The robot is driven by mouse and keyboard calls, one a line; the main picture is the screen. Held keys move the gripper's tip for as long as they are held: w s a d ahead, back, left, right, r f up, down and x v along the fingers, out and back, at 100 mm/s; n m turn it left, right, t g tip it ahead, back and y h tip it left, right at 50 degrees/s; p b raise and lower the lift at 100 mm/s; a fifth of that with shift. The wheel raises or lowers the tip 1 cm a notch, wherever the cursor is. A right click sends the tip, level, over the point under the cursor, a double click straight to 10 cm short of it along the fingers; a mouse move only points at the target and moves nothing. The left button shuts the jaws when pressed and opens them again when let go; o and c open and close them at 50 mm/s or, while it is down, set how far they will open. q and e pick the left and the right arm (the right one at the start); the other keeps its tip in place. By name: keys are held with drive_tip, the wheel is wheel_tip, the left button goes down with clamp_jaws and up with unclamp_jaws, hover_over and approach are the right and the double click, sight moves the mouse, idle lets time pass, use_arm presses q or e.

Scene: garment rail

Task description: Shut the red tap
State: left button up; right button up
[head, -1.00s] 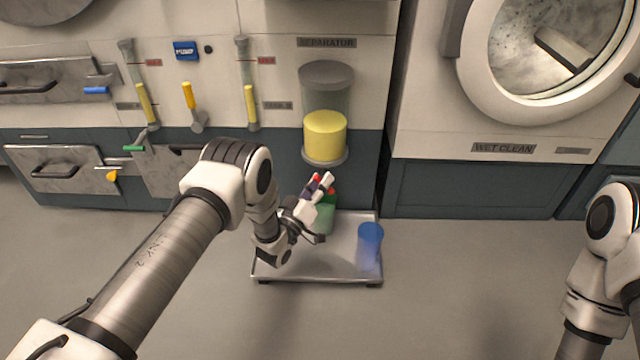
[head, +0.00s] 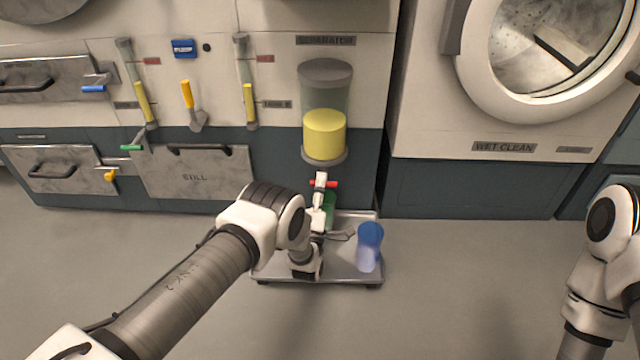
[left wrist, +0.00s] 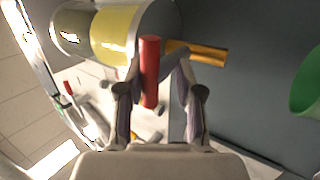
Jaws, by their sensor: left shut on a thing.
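The red tap (head: 331,184) is below the separator's glass cylinder. Its red handle lies nearly level across the head view, with my left gripper (head: 319,182) over its left part. In the left wrist view the red handle (left wrist: 150,72) stands between my two fingers (left wrist: 158,90), and a brass pipe (left wrist: 200,53) runs off to the right behind it. My left gripper is shut on the red handle. Whether any liquid runs from the tap is hidden by the gripper. My right gripper is out of view; only part of my right arm shows.
The separator (head: 325,115) holds yellow liquid. Below, a metal tray (head: 345,268) on the floor carries a green container (head: 329,210), partly hidden by my gripper, and a blue one (head: 369,247). Cabinet fronts stand behind; the floor right of the tray is clear.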

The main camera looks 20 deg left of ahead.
use_arm(q)
drive_tip(key=shift+w+r+n+y, duration=0.1)
drive_tip(key=shift+n+y, duration=0.6)
drive_tip(key=o, duration=1.2)
drive_tip(key=shift+c, duration=0.2)
drive_tip(key=shift+h, duration=0.3)
